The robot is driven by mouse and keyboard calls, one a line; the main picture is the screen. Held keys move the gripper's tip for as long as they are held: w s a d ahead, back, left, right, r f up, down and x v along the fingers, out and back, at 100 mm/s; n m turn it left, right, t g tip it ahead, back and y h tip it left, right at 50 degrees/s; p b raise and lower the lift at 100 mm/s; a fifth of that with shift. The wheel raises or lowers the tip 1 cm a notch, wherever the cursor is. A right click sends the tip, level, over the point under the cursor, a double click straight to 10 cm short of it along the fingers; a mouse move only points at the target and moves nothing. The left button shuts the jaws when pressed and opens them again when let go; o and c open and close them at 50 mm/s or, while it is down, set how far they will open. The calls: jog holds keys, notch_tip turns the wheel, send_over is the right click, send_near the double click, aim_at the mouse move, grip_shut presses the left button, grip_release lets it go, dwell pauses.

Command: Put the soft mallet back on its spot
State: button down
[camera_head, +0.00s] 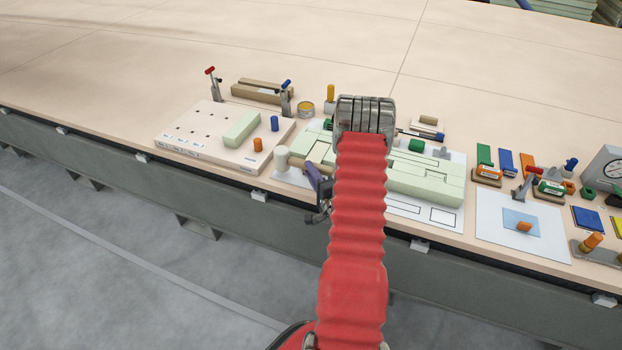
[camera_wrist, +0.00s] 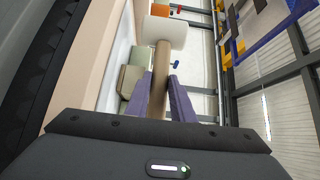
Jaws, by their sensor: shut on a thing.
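The soft mallet has a white cylindrical head (camera_head: 282,158) and a wooden handle. In the wrist view the handle (camera_wrist: 161,75) runs between the two purple fingers of my gripper (camera_wrist: 160,95), with the white head (camera_wrist: 165,32) beyond the fingertips. My gripper (camera_head: 314,178) is shut on the handle, at the front edge of the bench. My red arm hides part of the middle of the bench. I cannot tell which place is the mallet's spot. A white sheet with empty outlined rectangles (camera_head: 441,217) lies right of my arm.
Pale green blocks (camera_head: 425,178) stand on the sheet. A wooden board with holes (camera_head: 187,135) lies to the left, bearing a green block and small pegs. Orange, blue and green items crowd the right. The far bench top is clear.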

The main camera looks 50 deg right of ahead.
jog(key=shift+f, duration=1.45)
jog(key=c, duration=1.5)
grip_release()
jog(key=shift+c, duration=0.2)
jog(key=v, duration=1.2)
